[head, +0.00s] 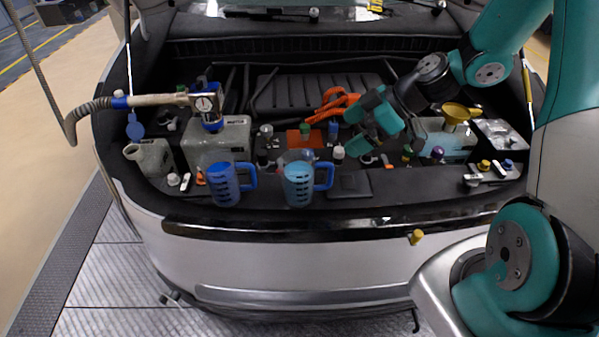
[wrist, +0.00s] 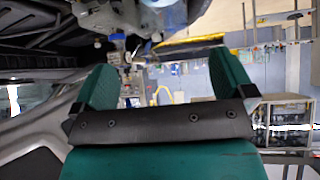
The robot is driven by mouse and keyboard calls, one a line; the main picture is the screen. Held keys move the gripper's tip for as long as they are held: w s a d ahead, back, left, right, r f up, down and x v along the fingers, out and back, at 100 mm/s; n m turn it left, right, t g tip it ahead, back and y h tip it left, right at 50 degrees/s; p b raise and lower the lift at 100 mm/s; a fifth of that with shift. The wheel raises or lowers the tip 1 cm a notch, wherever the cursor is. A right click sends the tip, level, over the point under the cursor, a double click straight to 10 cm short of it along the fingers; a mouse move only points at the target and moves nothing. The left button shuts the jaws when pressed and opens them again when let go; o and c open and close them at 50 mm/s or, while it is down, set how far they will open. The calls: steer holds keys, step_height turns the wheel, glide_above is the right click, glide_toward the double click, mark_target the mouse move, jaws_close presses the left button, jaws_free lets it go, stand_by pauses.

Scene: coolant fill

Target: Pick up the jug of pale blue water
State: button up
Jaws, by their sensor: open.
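The jug of pale blue water (head: 299,184) stands upright at the front edge of the engine bay in the head view, its blue handle to the right. A second jug with darker blue liquid (head: 224,185) stands to its left, also with its handle to the right. My gripper (head: 349,128) is open and empty above the engine bay, up and to the right of the pale blue jug and apart from it. In the wrist view, its two green fingers (wrist: 160,62) are spread with nothing between them. Neither jug can be made out in the wrist view.
A reservoir with a gauge and hose (head: 207,104) stands at left. An orange clamp-like tool (head: 333,104) lies behind my gripper. A yellow funnel (head: 456,113) sits on a tank at right. Several small caps and bottles crowd the bay. A dark flat block (head: 349,184) is right of the jug.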

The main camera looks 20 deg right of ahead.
mark_target(305, 159)
steer(key=p+x, duration=0.3)
steer(key=x, duration=0.7)
steer(key=shift+a, duration=0.1)
steer(key=shift+p+x, duration=1.4)
steer(key=shift+x, duration=1.15)
steer(key=shift+a+r, duration=0.1)
steer(key=c, duration=1.4)
steer(key=shift+c, duration=0.2)
steer(key=shift+r, duration=0.1)
